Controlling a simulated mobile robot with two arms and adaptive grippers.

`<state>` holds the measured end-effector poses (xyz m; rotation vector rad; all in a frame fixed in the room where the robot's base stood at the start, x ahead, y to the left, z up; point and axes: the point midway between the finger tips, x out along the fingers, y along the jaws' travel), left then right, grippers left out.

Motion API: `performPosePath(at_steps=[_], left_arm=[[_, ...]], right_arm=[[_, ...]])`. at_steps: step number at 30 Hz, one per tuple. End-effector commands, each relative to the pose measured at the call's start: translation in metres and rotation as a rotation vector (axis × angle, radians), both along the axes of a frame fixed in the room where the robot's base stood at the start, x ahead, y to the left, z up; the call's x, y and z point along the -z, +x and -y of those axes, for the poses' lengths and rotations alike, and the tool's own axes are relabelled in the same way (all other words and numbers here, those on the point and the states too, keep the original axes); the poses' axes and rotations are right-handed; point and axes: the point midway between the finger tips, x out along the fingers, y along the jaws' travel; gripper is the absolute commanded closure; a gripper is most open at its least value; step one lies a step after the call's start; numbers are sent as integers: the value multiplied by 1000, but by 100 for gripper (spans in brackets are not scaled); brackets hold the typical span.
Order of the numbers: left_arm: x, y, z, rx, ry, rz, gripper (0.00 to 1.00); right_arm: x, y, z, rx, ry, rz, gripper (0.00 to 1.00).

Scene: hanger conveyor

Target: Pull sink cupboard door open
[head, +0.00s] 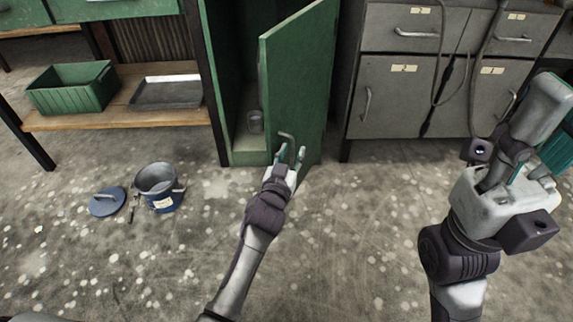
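The green cupboard door (296,75) stands ajar, swung out from the green cupboard (223,80), with the dark interior showing on its left. A small metal bar handle (287,136) is low on the door. My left gripper (290,156) is at this handle, its two fingers apart with the handle's lower part between them. Whether the fingers touch it is hard to see. My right gripper (553,125) is raised close to the camera at the right, away from the door. Its finger spacing is not clear, and the picture edge cuts it off.
A small grey cup (256,122) stands inside the cupboard. A blue bucket (160,188) and its lid (107,202) are on the floor at left. A shelf (120,118) holds a green crate (72,104) and metal tray (166,99). Grey cabinets (390,110) stand at right.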

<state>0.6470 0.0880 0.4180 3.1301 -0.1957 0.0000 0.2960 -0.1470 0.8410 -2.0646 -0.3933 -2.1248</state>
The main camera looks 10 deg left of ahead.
Motion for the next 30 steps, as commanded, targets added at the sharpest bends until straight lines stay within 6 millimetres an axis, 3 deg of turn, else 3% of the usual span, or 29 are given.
performPosePath(at_steps=[15, 21, 28, 30], left_arm=[[1, -97, -12, 1, -1, -2, 63], [0, -111, -13, 1, -1, -1, 63], [0, -111, -14, 1, 0, 0, 63], [0, -111, -14, 1, 0, 0, 71]], right_arm=[[0, 0, 0, -1, -1, -2, 60], [0, 0, 0, -1, -1, -2, 60], [0, 0, 0, -1, -1, -3, 60], [0, 0, 0, -1, -1, -3, 60]])
